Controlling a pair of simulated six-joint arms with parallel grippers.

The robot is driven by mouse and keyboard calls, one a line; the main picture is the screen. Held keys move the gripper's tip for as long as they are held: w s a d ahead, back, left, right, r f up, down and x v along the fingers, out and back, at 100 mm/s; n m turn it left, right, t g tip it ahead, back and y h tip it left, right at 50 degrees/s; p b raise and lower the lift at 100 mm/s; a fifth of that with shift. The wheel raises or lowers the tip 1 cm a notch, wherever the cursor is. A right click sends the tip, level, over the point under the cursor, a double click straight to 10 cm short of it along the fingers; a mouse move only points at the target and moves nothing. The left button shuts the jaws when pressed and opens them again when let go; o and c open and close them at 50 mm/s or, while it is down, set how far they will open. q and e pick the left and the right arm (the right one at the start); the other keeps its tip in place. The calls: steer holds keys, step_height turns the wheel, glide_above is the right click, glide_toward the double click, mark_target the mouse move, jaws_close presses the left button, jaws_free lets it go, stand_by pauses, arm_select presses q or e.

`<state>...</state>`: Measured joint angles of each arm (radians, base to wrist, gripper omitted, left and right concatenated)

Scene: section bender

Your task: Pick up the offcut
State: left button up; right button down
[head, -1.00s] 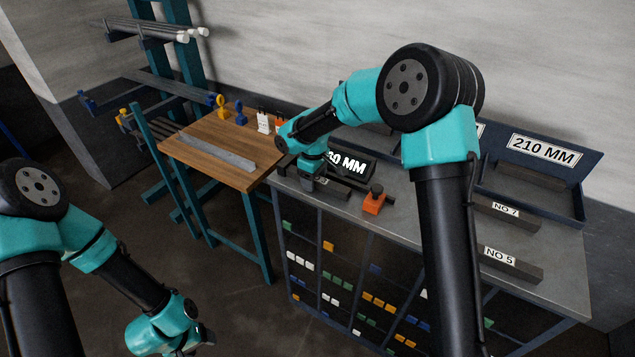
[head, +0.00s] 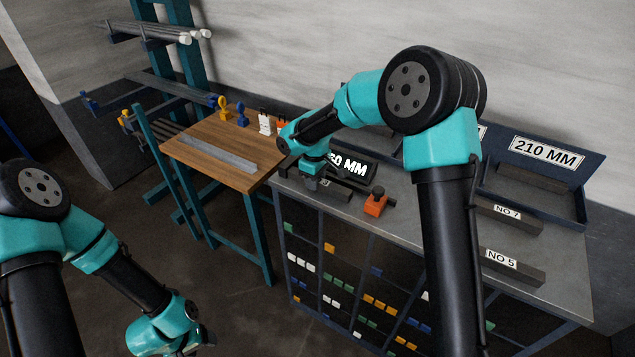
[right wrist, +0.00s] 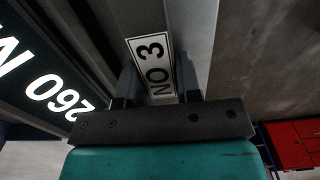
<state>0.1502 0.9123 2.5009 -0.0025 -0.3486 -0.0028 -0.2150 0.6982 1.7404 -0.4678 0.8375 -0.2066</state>
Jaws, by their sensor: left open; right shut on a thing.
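My right gripper (head: 312,184) reaches down to the left end of the metal bench. In the right wrist view its fingers (right wrist: 155,88) are shut on a dark grey bar (right wrist: 140,14) with a white NO 3 label, one finger on each side. In the head view my arm and gripper hide much of this bar. I cannot tell whether it touches the bench. My left gripper (head: 200,338) is open, low at the lower left, away from the bench and partly hidden by its own wrist. No thing is marked as offcut.
Bars NO 7 (head: 505,213) and NO 5 (head: 502,260) lie further right. A grey section (head: 218,153) lies on the wooden table (head: 235,178).

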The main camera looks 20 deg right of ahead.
steer(key=shift+r, duration=0.15)
step_height(320, 180, up, 10)
steer(key=shift+f, duration=0.1)
stand_by(0.3)
steer(key=shift+d, duration=0.1)
stand_by(0.3)
